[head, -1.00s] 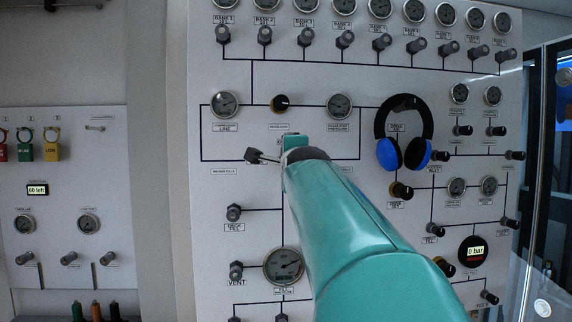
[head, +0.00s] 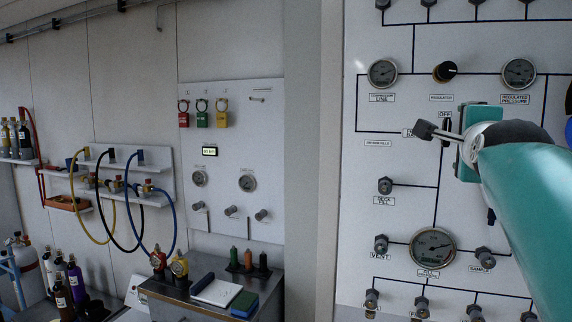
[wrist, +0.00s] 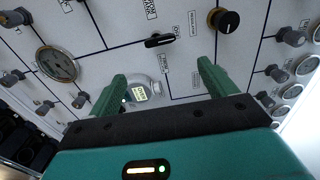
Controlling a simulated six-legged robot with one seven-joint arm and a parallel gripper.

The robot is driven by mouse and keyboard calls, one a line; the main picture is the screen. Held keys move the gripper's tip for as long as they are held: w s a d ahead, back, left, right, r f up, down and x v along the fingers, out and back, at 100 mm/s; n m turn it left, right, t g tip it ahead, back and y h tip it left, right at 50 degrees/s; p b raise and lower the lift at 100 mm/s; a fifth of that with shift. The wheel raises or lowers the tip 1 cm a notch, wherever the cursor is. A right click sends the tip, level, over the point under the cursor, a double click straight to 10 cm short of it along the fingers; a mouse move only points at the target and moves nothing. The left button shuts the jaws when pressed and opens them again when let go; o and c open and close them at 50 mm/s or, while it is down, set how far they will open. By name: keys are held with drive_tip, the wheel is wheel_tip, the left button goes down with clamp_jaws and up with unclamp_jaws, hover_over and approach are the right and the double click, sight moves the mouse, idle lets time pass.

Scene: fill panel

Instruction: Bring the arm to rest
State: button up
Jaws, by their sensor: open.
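My arm (head: 530,185), teal, reaches in from the right in the head view toward the grey-white fill panel (head: 395,215). My gripper (head: 468,140) is in front of the panel, below the regulator knob (head: 445,71). In the wrist view its two green fingers (wrist: 162,72) are spread apart, with nothing held between them. A black handle (wrist: 158,41) labelled OFF lies past the fingertips. A small round display (wrist: 142,92) shows between the fingers, partly hidden by the gripper. Contact with the panel cannot be told.
At left, a smaller panel (head: 232,130) carries red, green and yellow tags. Hoses (head: 125,200) hang farther left.

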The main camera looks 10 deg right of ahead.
drive_tip(key=s+a+f+n+g+y, duration=0.1)
drive_tip(key=a+f+n+g+y, duration=0.25)
drive_tip(key=a+f+n, duration=0.7)
drive_tip(key=s+a+f+n+g+y, duration=0.2)
drive_tip(key=a+f+n+y, duration=0.35)
drive_tip(key=a+f, duration=0.85)
drive_tip(key=s+a+f+n+g, duration=0.1)
drive_tip(key=s+f+n, duration=0.3)
drive_tip(key=f, duration=0.4)
drive_tip(key=s+a+f+n+g+y, duration=0.1)
drive_tip(key=s+a+f+n+g, duration=0.1)
drive_tip(key=f, duration=0.6)
drive_tip(key=s+n+g, duration=0.1)
drive_tip(key=s+n, duration=0.1)
drive_tip(key=shift+s+a+n, duration=0.3)
drive_tip(key=shift+n, duration=0.1)
drive_tip(key=shift+d, duration=0.1)
